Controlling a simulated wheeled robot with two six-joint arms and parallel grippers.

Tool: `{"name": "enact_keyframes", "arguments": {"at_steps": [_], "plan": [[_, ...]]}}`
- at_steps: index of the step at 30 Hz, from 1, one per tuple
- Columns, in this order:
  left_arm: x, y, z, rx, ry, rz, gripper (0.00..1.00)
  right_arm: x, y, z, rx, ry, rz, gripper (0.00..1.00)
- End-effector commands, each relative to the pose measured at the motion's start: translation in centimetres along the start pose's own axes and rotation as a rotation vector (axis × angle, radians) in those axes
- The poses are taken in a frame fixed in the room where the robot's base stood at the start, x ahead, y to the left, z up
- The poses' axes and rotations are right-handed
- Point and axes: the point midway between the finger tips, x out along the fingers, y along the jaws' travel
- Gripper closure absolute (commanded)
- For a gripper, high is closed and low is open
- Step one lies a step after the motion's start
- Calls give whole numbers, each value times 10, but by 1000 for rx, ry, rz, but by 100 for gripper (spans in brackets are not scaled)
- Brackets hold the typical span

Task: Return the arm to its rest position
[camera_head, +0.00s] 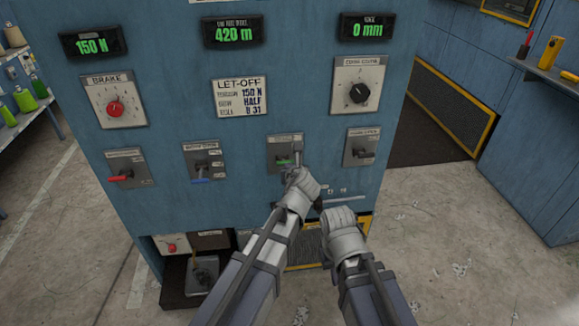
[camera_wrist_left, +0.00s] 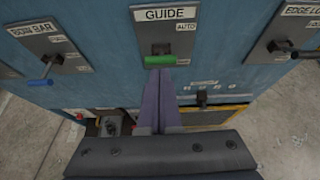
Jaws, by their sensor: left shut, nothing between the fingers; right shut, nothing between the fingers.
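My left gripper (camera_head: 291,172) is shut and empty, just in front of the lower edge of the guide lever panel (camera_head: 285,150). In the left wrist view its closed fingers (camera_wrist_left: 160,82) point up at the green-handled guide lever (camera_wrist_left: 160,60), whose plate has an AUTO label above the handle. I cannot tell whether the fingertips touch the handle. My right gripper (camera_head: 322,207) is shut and empty, lower and to the right, in front of the cabinet's lower part. The left arm reaches forward from the bottom of the head view.
The blue control cabinet (camera_head: 190,95) carries a red brake knob (camera_head: 116,108), a black knob (camera_head: 359,93), a red-handled lever (camera_head: 120,178), a blue-handled lever (camera_head: 201,180) and a black lever (camera_head: 364,154). Green bottles (camera_head: 25,99) stand on a left shelf. Floor at right is clear.

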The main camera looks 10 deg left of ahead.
Motion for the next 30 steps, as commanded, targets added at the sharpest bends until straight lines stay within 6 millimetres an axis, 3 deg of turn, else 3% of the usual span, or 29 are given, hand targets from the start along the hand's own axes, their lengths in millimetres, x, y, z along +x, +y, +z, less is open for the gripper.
{"name": "enact_keyframes", "arguments": {"at_steps": [9,13,20,30], "plan": [[0,0,-1,-8,3,1,100,0,0,0,0,0,0,100],[-8,6,-11,-138,47,23,100,-3,0,0,0,0,0,100],[-45,27,-66,-767,247,203,100,-14,1,1,0,0,0,100],[-135,44,-153,-1664,420,756,100,-30,3,2,0,0,0,100]]}}
